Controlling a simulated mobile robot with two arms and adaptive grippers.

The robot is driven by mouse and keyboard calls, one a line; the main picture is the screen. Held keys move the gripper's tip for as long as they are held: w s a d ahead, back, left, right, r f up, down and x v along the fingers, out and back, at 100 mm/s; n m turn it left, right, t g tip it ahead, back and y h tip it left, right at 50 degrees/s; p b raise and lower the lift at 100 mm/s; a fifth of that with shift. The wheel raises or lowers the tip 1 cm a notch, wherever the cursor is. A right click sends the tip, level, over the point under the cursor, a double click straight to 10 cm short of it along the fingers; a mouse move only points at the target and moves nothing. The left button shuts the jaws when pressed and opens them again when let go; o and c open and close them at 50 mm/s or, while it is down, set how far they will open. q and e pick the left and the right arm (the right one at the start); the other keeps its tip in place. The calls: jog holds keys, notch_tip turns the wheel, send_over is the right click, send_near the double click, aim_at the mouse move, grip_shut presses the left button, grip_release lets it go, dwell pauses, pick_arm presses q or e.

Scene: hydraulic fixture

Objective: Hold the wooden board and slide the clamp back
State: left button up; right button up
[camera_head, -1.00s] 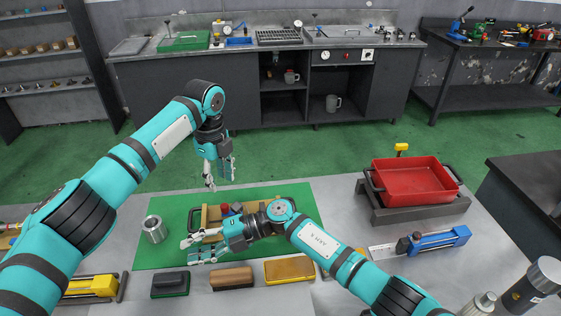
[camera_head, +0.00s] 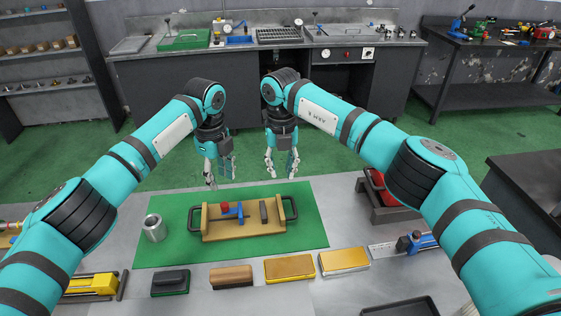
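The wooden board (camera_head: 256,230) lies on the green mat (camera_head: 180,250), with a dark handle at each end. A blue clamp (camera_head: 236,212) with a red knob (camera_head: 225,207) sits on the board left of its middle. A small dark block (camera_head: 264,211) stands on the board to the right of the clamp. My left gripper (camera_head: 220,173) points down beyond the board's far left side, with its fingers apart and empty. My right gripper (camera_head: 281,166) points down beyond the board's far right side, fingers apart and empty. Neither gripper touches the board.
A metal cylinder (camera_head: 154,229) stands left of the board. A black-topped block (camera_head: 170,283), a wooden-topped block (camera_head: 231,277) and two yellow blocks (camera_head: 289,268) line the near side. A red tray (camera_head: 374,182) on a stand is partly hidden behind my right arm.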

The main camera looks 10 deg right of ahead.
aim_at(281, 207)
notch_tip(281, 207, down, 15)
jog(key=shift+a+f, duration=0.15)
jog(key=shift+c, duration=0.4)
grip_shut()
